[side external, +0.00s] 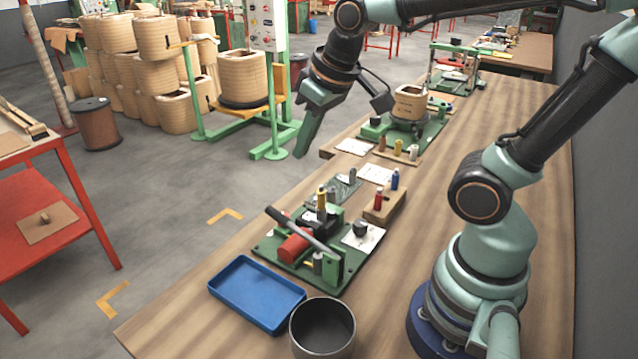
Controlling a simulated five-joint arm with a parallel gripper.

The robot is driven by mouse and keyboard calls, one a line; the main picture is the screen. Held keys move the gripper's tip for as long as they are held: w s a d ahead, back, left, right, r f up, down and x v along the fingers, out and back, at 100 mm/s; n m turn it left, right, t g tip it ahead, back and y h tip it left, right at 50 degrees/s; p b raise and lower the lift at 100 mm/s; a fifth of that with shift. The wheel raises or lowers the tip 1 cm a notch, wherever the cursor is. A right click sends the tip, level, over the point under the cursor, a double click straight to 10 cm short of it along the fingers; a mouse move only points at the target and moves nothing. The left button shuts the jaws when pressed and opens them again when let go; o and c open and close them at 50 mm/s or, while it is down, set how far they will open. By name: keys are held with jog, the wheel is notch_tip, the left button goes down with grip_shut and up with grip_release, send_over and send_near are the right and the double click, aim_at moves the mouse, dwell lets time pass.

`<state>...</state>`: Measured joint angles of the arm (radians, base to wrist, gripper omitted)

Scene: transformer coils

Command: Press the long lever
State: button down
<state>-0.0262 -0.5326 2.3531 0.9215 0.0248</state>
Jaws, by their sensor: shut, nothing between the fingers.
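The long lever (303,229) is a grey bar with a dark grip at its upper left end. It slopes down to the right to a green bracket on a green base plate (282,256) on the wooden bench. A red cylinder (295,246) lies beneath it. My gripper (305,150) is shut and empty. It points downward in the air, above and behind the lever in the picture, clear of it and touching nothing.
A blue tray (226,290) and a dark round pot (322,328) stand in front of the lever fixture. A wooden block with small bottles (384,206) is to its right. A second green fixture with a coil (410,103) stands farther back. The bench's right side has free room.

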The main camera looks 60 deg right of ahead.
aim_at(276, 210)
jog(key=x, duration=0.4)
jog(key=a+x, duration=0.1)
jog(key=x, duration=0.8)
jog(key=shift+s+a+f, duration=0.2)
jog(key=shift+a+f, duration=0.05)
jog(key=shift+f, duration=0.05)
jog(key=shift+w+f+g, duration=0.35)
jog(key=shift+f+g, duration=0.25)
jog(key=shift+f, duration=0.1)
jog(key=shift+w+f+g, duration=0.3)
jog(key=shift+f+g, duration=0.3)
jog(key=shift+f, duration=0.05)
jog(key=shift+w+f+g, duration=0.2)
jog(key=shift+f+g, duration=0.4)
jog(key=shift+f, duration=0.15)
notch_tip(276, 210, up, 14)
jog(key=s+d, duration=0.1)
jog(key=shift+d, duration=0.25)
jog(key=shift+s+r, duration=0.15)
jog(key=shift+r, duration=0.1)
